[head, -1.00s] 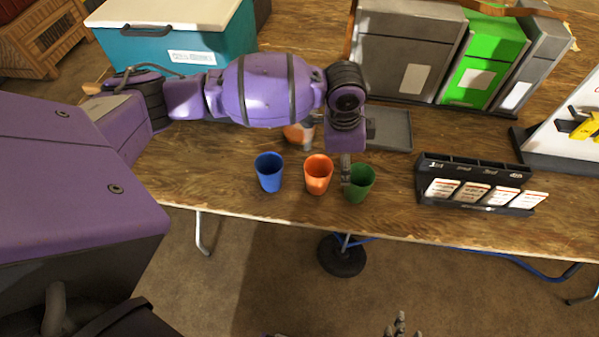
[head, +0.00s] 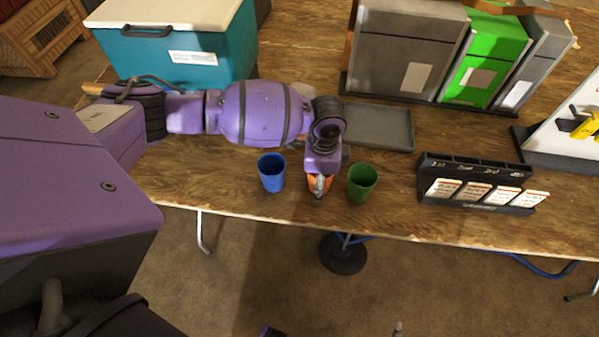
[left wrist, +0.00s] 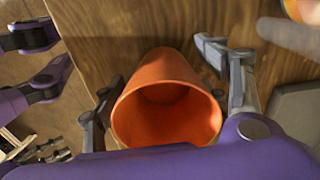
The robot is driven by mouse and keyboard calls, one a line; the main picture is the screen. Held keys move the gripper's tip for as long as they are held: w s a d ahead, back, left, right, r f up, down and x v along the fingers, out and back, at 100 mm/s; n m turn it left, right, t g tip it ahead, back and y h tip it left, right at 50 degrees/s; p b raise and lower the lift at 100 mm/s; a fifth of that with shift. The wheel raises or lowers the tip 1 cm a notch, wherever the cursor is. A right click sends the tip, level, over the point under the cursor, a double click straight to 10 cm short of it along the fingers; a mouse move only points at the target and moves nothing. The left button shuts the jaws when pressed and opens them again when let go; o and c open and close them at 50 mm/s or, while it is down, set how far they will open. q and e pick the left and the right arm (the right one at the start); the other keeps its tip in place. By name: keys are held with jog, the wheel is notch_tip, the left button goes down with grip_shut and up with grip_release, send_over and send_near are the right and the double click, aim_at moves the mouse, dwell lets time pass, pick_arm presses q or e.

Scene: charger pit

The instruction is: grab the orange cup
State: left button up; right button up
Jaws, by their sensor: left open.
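The orange cup (left wrist: 167,98) stands in the middle of the left wrist view, its open mouth facing the camera. In the head view only slivers of it (head: 312,186) show beneath my left gripper (head: 319,186), between the blue and green cups. In the left wrist view my left gripper (left wrist: 158,65) is open, with one finger on each side of the orange cup. I cannot tell whether either finger touches it.
A blue cup (head: 271,172) stands just left and a green cup (head: 361,182) just right. A black card rack (head: 475,183) is further right. A grey tray (head: 380,127) lies behind. Another orange object (left wrist: 302,9) shows at the left wrist view's top right. The table's front edge is close.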

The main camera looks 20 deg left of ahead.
pick_arm(q)
jog(key=shift+w+r, duration=0.1)
jog(key=c, duration=1.3)
jog(key=shift+r, duration=0.25)
